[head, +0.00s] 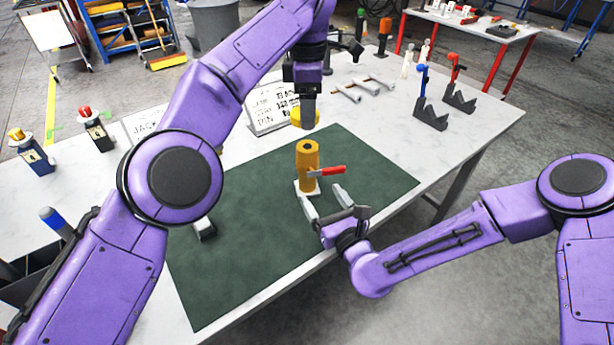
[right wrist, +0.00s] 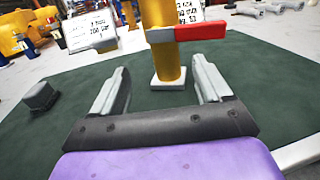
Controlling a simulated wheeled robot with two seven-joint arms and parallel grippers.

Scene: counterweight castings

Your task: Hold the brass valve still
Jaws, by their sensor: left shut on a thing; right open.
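The brass valve (head: 309,172) stands upright on a small white base (head: 299,188) on the green mat. It has a red lever (head: 332,170) pointing right. In the right wrist view, the valve's column (right wrist: 168,64) and red lever (right wrist: 205,31) show, with its top cut off. My right gripper (head: 322,204) is open, its fingers (right wrist: 160,88) on either side of the valve's foot and apart from it. My left gripper (head: 308,120) points down above and behind the valve, shut on a yellow round piece (head: 297,117), mostly hidden by the fingers.
A dark block (head: 205,229) lies on the mat (head: 260,270), left of the valve. Label cards (head: 268,112) stand behind. Grey metal parts (head: 362,88) and dark stands with blue and red tools (head: 430,117) occupy the table's right. The mat's front is clear.

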